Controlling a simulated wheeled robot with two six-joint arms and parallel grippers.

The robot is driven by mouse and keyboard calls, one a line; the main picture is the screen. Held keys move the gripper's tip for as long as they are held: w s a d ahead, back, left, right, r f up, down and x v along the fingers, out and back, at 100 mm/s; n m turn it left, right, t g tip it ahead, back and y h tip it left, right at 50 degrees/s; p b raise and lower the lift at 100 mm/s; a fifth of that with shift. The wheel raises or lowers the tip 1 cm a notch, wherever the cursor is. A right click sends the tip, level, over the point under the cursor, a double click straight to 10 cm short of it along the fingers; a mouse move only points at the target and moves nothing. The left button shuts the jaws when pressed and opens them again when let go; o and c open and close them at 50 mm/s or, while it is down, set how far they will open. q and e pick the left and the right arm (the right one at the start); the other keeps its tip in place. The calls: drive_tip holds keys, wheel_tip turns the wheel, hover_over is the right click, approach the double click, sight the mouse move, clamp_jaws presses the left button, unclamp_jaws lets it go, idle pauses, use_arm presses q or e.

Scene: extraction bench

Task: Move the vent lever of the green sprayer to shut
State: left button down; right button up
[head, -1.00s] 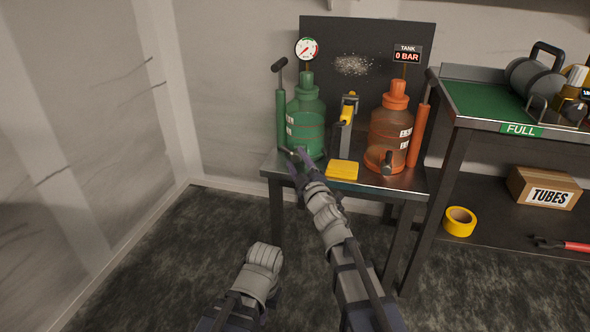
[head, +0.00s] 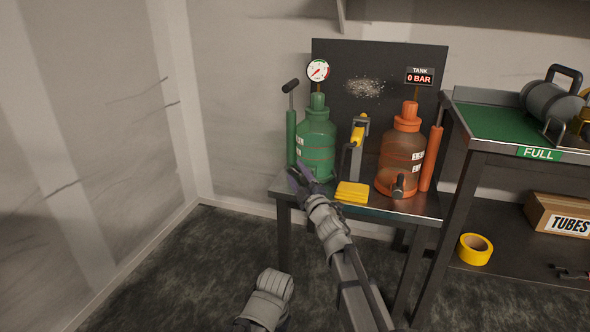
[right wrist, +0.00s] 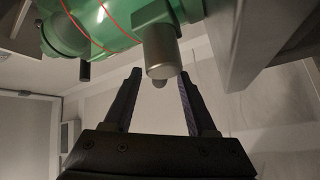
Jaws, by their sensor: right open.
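The green sprayer (head: 317,138) stands at the left of the small metal table, with a green pump cylinder at its left and a dial gauge (head: 318,70) above it. My right gripper (head: 298,174) is at the sprayer's lower front and hides that part in the head view. In the right wrist view the open right gripper (right wrist: 159,80) has a finger on each side of a grey cylindrical fitting (right wrist: 160,52) with a rounded tip, on the green body (right wrist: 120,18). I cannot tell whether this is the vent lever or if the fingers touch it. My left gripper is not in view.
An orange sprayer (head: 402,152) stands to the right on the same table (head: 420,208). A darker bench marked FULL (head: 470,145) is further right. A dark board (head: 385,60) stands behind.

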drive_tip(key=shift+x, duration=0.9)
clamp_jaws()
